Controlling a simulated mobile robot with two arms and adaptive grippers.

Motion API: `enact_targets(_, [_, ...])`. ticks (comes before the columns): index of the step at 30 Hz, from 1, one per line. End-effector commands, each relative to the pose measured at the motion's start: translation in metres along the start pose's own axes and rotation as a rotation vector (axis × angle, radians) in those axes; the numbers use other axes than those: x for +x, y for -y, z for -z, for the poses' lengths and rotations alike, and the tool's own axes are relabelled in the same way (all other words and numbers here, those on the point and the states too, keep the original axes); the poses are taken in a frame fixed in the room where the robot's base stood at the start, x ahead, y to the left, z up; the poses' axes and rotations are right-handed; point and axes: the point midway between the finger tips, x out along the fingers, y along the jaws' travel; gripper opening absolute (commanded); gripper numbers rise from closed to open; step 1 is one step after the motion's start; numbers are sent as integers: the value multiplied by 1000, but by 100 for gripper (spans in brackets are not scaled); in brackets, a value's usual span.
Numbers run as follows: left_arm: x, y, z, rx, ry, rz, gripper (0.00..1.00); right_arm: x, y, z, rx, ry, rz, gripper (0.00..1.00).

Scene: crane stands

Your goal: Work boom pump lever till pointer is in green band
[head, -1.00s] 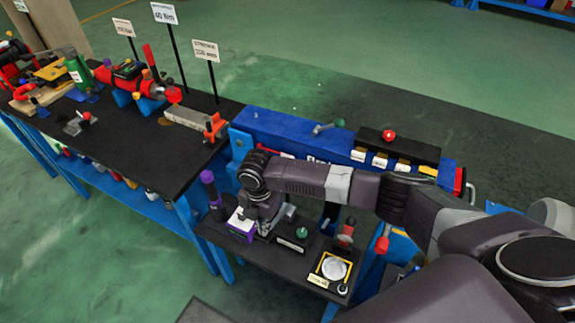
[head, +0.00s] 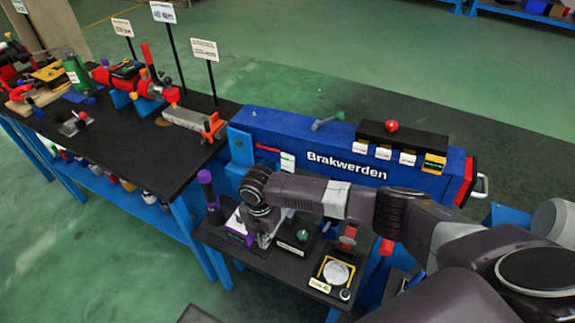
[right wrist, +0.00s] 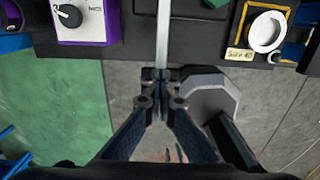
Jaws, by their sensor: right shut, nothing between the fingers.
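My right gripper (head: 262,240) reaches over the small black shelf in front of the blue beam. The right wrist view shows its fingers (right wrist: 160,82) shut and empty, at the near end of a pale straight bar (right wrist: 163,35). I cannot tell whether they touch it. No pointer or green band can be made out. I cannot tell which handle is the boom pump lever. My left gripper is not in view.
A purple-edged box with a black knob (right wrist: 68,15) is close left of the fingers; a grey octagonal block (right wrist: 208,97) is close right. A purple-topped post (head: 206,185) and green knob (head: 303,235) stand nearby. The blue beam (head: 300,145) lies behind my arm.

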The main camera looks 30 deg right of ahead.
Motion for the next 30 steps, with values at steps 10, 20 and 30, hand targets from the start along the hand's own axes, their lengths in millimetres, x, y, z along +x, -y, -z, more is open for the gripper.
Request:
enact_targets(10, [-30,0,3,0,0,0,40,-30,2,-3,3,4,3,0])
enact_targets(20, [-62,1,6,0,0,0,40,-64,1,0,0,0,3,0])
enact_targets(30, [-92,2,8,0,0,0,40,-96,1,0,-1,0,2,0])
